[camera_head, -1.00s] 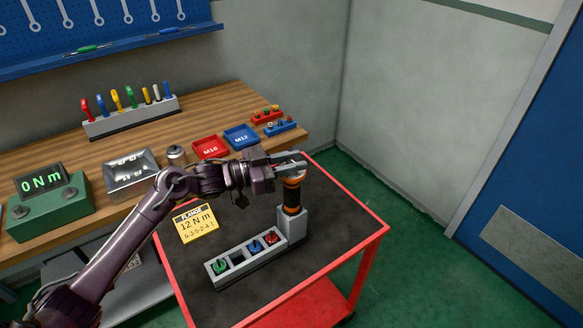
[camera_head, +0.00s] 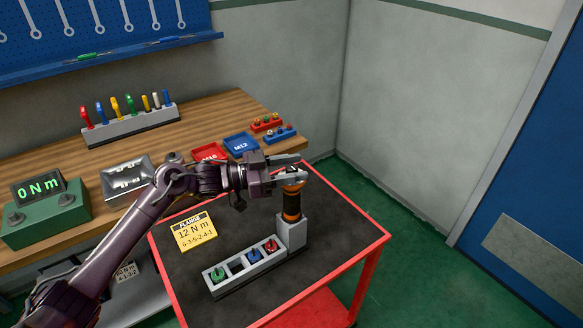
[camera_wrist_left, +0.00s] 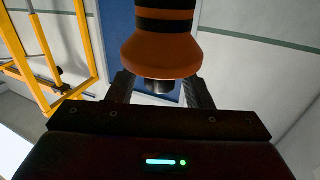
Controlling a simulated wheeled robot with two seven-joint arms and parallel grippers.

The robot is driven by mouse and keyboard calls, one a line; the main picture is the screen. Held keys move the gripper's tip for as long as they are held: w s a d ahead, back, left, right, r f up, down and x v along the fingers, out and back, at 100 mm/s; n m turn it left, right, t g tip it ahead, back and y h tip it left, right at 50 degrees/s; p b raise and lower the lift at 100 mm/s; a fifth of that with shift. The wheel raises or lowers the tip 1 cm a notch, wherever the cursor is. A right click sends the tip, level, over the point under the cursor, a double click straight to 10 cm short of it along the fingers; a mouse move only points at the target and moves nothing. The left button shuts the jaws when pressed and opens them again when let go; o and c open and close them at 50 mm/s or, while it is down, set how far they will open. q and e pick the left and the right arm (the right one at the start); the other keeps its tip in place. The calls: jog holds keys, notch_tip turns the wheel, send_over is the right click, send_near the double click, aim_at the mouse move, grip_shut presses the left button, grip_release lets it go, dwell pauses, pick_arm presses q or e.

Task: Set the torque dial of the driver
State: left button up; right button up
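The driver (camera_head: 291,205), with an orange and black grip, stands upright in the grey block of a holder on the red trolley. It also shows large in the left wrist view (camera_wrist_left: 160,45), with a dark metal end between the fingers. I cannot read any marks on its dial. My left gripper (camera_head: 290,168) is at the driver's top end, its fingers apart on either side; it also shows in the left wrist view (camera_wrist_left: 161,92). I see a gap on at least one side of the metal end. A yellow card (camera_head: 195,231) reads "FLANGE 12 N m 6-3-5-2-4-1". My right gripper is not visible.
A green tester (camera_head: 45,219) displays "0 N m" on the wooden bench. The holder's row (camera_head: 238,264) contains green, blue and red pieces and an empty slot. Red and blue trays (camera_head: 241,145) and a tool rack (camera_head: 130,124) sit on the bench. The trolley's right side is clear.

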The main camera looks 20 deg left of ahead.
pick_arm(q)
jog(key=shift+s+a+f, duration=0.15)
jog(key=shift+s+a, duration=0.15)
jog(key=shift+a, duration=0.15)
jog(key=b+v, duration=0.2)
jog(key=v, duration=0.4)
jog(key=shift+s+a, duration=0.2)
jog(key=shift+a, duration=0.05)
